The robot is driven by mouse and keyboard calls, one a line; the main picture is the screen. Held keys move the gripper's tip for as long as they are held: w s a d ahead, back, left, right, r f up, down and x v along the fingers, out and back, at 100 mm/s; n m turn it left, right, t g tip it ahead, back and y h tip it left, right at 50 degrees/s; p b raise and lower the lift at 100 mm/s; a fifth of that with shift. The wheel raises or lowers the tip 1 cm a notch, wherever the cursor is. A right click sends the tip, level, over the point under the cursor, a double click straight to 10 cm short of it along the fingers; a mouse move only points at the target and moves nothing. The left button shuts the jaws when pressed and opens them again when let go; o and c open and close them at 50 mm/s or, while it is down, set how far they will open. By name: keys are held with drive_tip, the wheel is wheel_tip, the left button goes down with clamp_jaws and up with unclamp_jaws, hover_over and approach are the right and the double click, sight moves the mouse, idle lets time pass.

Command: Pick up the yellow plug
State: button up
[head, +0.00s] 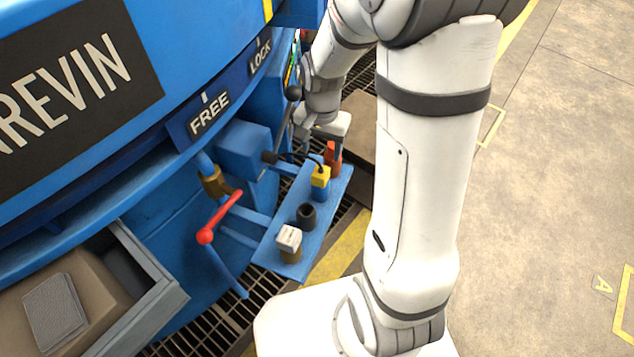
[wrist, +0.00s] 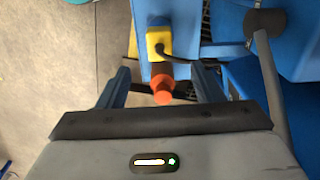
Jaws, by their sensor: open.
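The yellow plug (head: 320,177) stands on a narrow blue shelf (head: 283,221), on a blue base, with a black cable running from it toward the blue machine. It also shows in the wrist view (wrist: 158,36), beyond my fingertips and near the top centre. My gripper (wrist: 161,70) is open, its two blue fingers apart. An orange-red piece (wrist: 162,90) lies between the fingers in the wrist view, nearer to me than the plug.
A black round socket (head: 306,216) and a white-topped piece (head: 289,240) stand on the near part of the shelf. A red-handled lever (head: 219,217) projects at left. The blue machine (head: 150,150) borders the left side. Open concrete floor (head: 560,150) lies at right.

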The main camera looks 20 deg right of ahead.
drive_tip(key=b, duration=0.1)
hover_over(321, 171)
drive_tip(key=f, duration=0.4)
drive_tip(key=shift+w+f, duration=0.1)
drive_tip(key=shift+w, duration=0.1)
drive_tip(key=f+b, duration=0.1)
drive_tip(key=f, duration=0.1)
drive_tip(key=f+b, duration=0.2)
drive_tip(key=f, duration=0.1)
drive_tip(key=shift+s+f, duration=0.25)
drive_tip(key=shift+f, duration=0.1)
drive_tip(key=shift+r, duration=0.1)
drive_tip(key=shift+c, duration=0.3)
drive_tip(key=c, duration=1)
drive_tip(key=shift+c, duration=0.2)
